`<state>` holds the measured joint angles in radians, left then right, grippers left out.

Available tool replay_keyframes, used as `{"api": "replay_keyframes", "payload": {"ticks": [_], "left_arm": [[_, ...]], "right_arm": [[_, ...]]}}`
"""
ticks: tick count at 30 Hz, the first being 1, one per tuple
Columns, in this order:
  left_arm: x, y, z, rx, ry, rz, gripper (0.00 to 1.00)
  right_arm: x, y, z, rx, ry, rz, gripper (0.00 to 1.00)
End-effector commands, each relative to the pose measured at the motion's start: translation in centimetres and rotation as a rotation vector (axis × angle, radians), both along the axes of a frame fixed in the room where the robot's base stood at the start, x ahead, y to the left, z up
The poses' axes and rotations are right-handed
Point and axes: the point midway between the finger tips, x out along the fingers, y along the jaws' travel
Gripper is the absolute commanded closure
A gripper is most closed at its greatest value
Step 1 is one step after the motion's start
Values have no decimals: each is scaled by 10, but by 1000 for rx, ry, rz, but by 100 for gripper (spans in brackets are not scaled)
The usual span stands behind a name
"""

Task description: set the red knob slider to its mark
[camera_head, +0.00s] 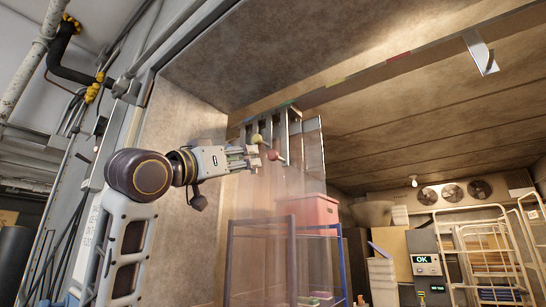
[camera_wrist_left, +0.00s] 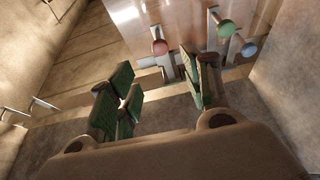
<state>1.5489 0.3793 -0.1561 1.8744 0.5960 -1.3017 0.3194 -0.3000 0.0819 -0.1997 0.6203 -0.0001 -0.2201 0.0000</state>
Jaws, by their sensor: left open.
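The red knob (camera_head: 273,155) is a small ball on a stem, by the hanging curtain strips at the doorway. My left gripper (camera_head: 254,157) is open, its fingers pointing right toward the red knob. In the left wrist view, the red knob (camera_wrist_left: 159,47) shows beyond the gap between the open green-padded fingers (camera_wrist_left: 163,85), and nothing is held. A yellowish knob (camera_head: 257,139) sits just above the gripper. The wrist view also shows a green knob (camera_wrist_left: 226,28) and a blue knob (camera_wrist_left: 249,49). A red mark (camera_head: 399,56) is on the overhead rail. My right gripper is not in view.
The rail also has a yellow mark (camera_head: 338,81) and a green mark (camera_head: 287,102). A metal bracket (camera_head: 481,55) hangs at upper right. Translucent strips (camera_head: 262,215) hang before a blue rack (camera_head: 344,265) with a pink crate (camera_head: 315,209). The door-frame wall is close on the left.

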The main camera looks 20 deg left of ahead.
Motion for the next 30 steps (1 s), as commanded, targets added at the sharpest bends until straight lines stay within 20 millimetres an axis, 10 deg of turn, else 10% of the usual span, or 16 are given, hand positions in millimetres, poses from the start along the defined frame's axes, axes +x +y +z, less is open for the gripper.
{"api": "replay_keyframes", "payload": {"ticks": [30], "left_arm": [[83, -31, 38, 1, 2, -1, 51]], "right_arm": [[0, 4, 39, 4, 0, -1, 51]]}}
